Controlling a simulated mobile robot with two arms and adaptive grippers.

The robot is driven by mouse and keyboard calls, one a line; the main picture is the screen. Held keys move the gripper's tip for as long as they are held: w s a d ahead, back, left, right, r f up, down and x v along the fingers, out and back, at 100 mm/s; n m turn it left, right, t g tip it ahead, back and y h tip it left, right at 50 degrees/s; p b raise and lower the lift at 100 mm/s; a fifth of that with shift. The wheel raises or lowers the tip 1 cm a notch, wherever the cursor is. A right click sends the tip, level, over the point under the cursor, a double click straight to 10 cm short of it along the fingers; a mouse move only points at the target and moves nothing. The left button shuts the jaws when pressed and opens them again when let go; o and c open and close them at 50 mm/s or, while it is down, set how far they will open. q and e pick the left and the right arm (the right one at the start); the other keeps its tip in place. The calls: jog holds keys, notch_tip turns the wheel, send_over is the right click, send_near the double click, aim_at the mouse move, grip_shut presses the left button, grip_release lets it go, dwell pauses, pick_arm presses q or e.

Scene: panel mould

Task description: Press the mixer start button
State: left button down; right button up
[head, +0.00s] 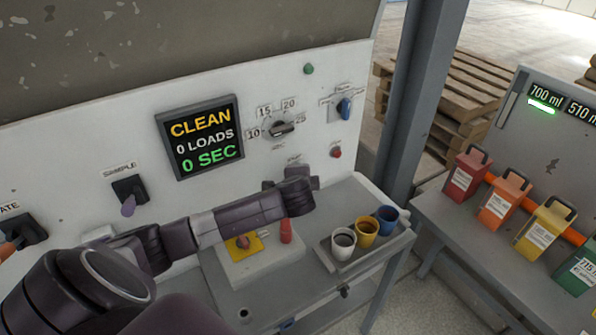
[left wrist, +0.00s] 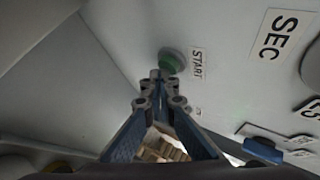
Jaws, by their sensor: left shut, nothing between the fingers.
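The green mixer start button (left wrist: 172,60) is in a dark round collar on the pale panel, beside a START label (left wrist: 197,65) in the left wrist view. My left gripper (left wrist: 160,76) is shut and empty. Its fingertips overlap the near edge of the button's collar in that view; I cannot tell whether they touch it. In the head view my left gripper (head: 300,186) is at the lower panel, just below a small label (head: 293,160), and hides the button. My right gripper is not in view.
A display (head: 204,137) reads CLEAN, 0 LOADS, 0 SEC. A dial (head: 282,128), blue switch (head: 345,107), red knob (head: 336,152) and green knob (head: 308,69) are on the panel. Below stand a yellow-plated red control (head: 243,241) and a tray (head: 350,262) of cups.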

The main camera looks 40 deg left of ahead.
pick_arm(q)
jog(key=shift+a, duration=0.2)
dwell(0.3)
jog(key=shift+s+d+p, duration=0.4)
jog(key=shift+d+p, duration=0.1)
jog(key=shift+d, duration=0.3)
jog(key=d, duration=0.1)
jog(key=s+d+p, duration=0.1)
jog(key=d, duration=0.1)
jog(key=d+p, duration=0.1)
jog(key=shift+s+d, duration=0.4)
dwell(0.5)
